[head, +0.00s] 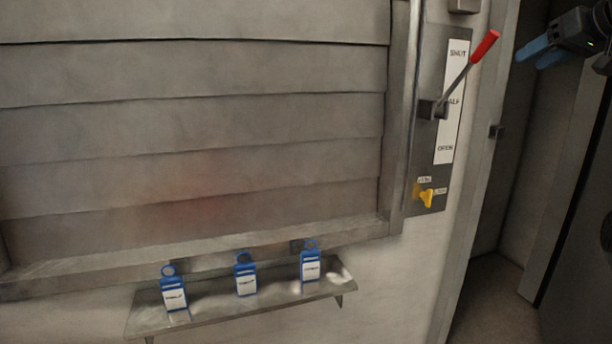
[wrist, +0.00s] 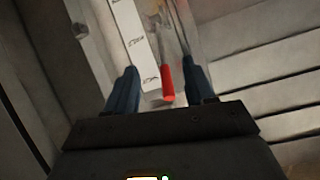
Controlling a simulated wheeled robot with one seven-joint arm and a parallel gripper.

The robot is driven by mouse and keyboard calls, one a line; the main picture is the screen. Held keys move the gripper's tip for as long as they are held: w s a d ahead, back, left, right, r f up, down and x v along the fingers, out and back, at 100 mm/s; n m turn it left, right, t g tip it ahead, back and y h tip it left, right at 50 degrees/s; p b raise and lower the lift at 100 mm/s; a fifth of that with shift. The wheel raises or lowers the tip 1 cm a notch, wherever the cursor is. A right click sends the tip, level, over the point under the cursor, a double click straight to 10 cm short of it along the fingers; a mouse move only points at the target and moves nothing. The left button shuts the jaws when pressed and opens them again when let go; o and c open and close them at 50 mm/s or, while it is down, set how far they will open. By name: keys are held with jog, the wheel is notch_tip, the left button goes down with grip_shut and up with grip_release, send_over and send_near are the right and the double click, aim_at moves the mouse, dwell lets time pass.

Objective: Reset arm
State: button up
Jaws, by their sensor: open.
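My gripper (head: 531,56) is at the upper right of the head view, its two blue fingers apart and empty. It is to the right of the lever's red grip (head: 484,47), with a visible gap. The lever (head: 457,82) slants up and right from its pivot, beside a white label strip (head: 445,130) reading SHUT, a partly covered middle word, and OPEN. In the wrist view, the red grip (wrist: 165,82) appears between the fingers of my gripper (wrist: 160,66). The fingers are not seen closed on it.
A yellow knob (head: 426,198) is below the lever. A large slatted shutter (head: 190,130) fills the left. Several blue tags (head: 246,275) with white labels stand on a narrow metal shelf (head: 215,308) beneath it. A dark recess (head: 505,180) lies at right.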

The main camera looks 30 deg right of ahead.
jog(key=w+a+f, duration=0.3)
jog(key=f, duration=0.5)
jog(key=w+a+f+m, duration=0.1)
jog(key=w+a+f, duration=0.25)
jog(key=f, duration=0.55)
jog(key=w+a+f, duration=0.3)
jog(key=f, duration=0.5)
jog(key=s+a+f+t, duration=0.1)
jog(key=s+a+f, duration=0.2)
jog(key=a+f, duration=1.5)
jog(key=s+a+f+n, duration=0.1)
jog(key=s+a+f, duration=0.4)
jog(key=s+a, duration=0.3)
jog(key=s+a+f+n, duration=0.1)
jog(key=s+a+f, duration=0.4)
jog(key=s+a, duration=0.35)
jog(key=s+a+r+n+y, duration=0.2)
jog(key=s+a+r, duration=0.2)
jog(key=s, duration=0.6)
jog(key=s+a+r+n+t+y, duration=0.1)
jog(key=s+a+r, duration=0.4)
jog(key=s, duration=0.6)
jog(key=shift+s+a+n+t+y, duration=0.2)
jog(key=shift+n+t+y, duration=0.15)
jog(key=shift+n, duration=0.45)
